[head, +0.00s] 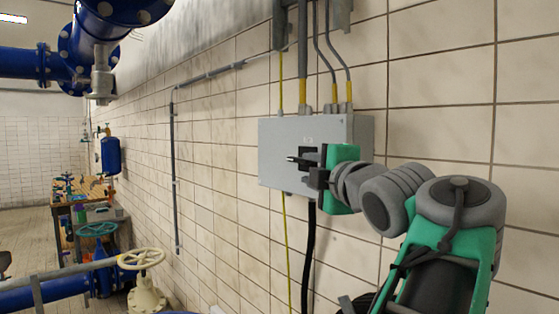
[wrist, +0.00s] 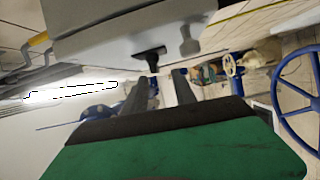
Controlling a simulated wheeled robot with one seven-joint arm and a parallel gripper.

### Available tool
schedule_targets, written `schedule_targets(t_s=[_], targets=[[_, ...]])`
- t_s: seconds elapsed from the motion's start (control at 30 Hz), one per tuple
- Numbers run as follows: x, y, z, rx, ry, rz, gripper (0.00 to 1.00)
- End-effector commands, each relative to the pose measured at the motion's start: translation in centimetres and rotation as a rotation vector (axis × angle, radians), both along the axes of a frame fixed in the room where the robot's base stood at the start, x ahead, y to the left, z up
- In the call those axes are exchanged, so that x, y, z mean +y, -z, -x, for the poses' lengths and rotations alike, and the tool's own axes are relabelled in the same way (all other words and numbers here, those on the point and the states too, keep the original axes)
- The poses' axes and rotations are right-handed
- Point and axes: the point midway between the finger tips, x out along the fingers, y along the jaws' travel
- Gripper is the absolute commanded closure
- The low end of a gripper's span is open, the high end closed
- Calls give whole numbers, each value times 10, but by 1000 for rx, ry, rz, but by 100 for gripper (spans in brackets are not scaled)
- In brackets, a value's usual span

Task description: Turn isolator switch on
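The isolator switch is a grey wall box (head: 280,150) with a small black handle on its front. In the wrist view the box (wrist: 110,30) fills the top, and the black handle (wrist: 150,55) sticks out from it towards my fingers. My gripper (wrist: 161,76) is open, with its two dark fingers apart and nothing held. The handle's end shows near the left fingertip, within the span of the fingers; I cannot tell if they touch. In the head view my green gripper body stands close in front of the box and hides its lower right part.
Grey conduits (head: 302,60) enter the box from above, and a black cable (head: 309,260) hangs below it. A cream handwheel valve (head: 141,258) and blue pipes stand at the lower left. A thin grey pipe (head: 174,170) runs down the tiled wall.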

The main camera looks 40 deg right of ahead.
Motion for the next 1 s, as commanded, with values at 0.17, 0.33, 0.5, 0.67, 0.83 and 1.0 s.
schedule_targets(t_s=[0.17,0.33,0.5,0.67,0.83,1.0], targets=[[0,-10,-6,0,-10,42,67],[-6,-13,-38,0,-24,37,67],[-16,-13,-65,1,-21,37,67],[-21,-10,-74,1,-16,40,67],[-22,-9,-73,1,-13,40,67],[-23,-9,-72,1,-12,39,80]])
